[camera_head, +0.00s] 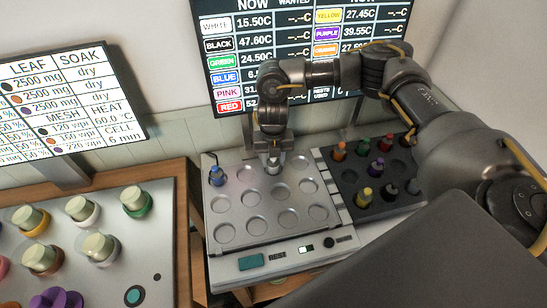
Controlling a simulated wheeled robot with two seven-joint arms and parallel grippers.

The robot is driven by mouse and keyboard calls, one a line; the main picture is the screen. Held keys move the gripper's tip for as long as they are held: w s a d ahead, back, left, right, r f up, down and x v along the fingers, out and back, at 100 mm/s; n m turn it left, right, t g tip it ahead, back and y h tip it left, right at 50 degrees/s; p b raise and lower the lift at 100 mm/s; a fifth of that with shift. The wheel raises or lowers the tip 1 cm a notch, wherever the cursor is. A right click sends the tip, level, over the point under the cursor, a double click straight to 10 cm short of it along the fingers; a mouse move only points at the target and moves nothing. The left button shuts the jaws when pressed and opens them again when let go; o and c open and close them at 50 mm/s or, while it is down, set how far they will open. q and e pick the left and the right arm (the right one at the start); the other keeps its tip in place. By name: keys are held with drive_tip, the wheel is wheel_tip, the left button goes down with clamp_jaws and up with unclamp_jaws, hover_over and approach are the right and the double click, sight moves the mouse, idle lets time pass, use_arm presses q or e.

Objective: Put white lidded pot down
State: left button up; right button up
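My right gripper (272,157) points down over the back row of round wells in the grey metal block (236,247). Its fingers close around a small pale pot (274,165), which I take to be the white lidded pot. The pot is upright at one of the back wells. The fingers hide much of it, and I cannot tell whether it rests on the well's floor. A blue-lidded pot (216,176) stands in the back left well. My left gripper is not in view.
A black rack (375,206) with several coloured pots stands right of the block. A grey table (170,262) at left holds several pale-topped cups. Two screens (60,105) (250,50) stand behind. The block's middle and front wells are empty.

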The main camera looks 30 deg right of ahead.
drive_tip(key=o, duration=0.4)
drive_tip(key=shift+r, duration=0.6)
wheel_tip(320, 180, up, 11)
drive_tip(key=shift+r+b, duration=0.1)
drive_tip(key=shift+b, duration=0.8)
drive_tip(key=shift+r, duration=0.1)
